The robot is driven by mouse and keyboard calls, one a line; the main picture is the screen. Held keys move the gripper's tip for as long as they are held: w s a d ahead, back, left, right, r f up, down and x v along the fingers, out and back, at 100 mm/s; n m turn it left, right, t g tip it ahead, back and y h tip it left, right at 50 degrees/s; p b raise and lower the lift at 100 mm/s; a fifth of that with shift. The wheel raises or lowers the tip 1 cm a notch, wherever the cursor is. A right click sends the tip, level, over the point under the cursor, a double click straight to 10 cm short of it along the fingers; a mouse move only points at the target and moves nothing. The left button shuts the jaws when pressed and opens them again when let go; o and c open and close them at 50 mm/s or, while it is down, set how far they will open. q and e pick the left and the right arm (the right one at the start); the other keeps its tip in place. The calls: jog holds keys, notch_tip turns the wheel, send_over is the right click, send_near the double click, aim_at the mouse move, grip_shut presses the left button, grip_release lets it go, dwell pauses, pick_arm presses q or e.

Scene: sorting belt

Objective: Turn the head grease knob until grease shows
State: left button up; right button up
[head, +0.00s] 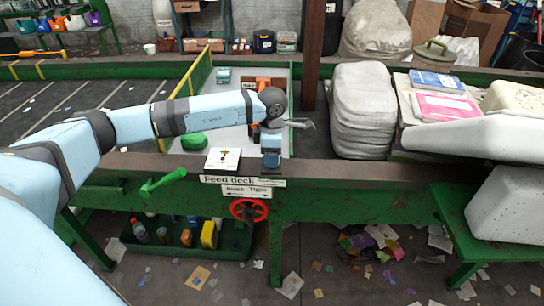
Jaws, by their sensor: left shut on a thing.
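My left gripper (271,149) points down at the front edge of the feed deck, right of a small white card (223,160) with a picture on it. It is shut on a small dark blue knob (271,161), which shows just below the fingers. The knob's upper part is hidden by the gripper. I cannot make out any grease around it.
A red handwheel (249,209) sits below the "Feed deck" label (242,180), with a green lever (163,181) to its left. A green lump (194,142) lies on the deck. Pale sacks (363,110) and stacked books (445,105) stand at right.

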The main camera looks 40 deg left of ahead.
dwell(0.4)
pick_arm(q)
jog(key=o, duration=0.9)
notch_tip(320, 180, up, 14)
jog(key=shift+f+b, duration=0.1)
jog(key=shift+b, duration=0.4)
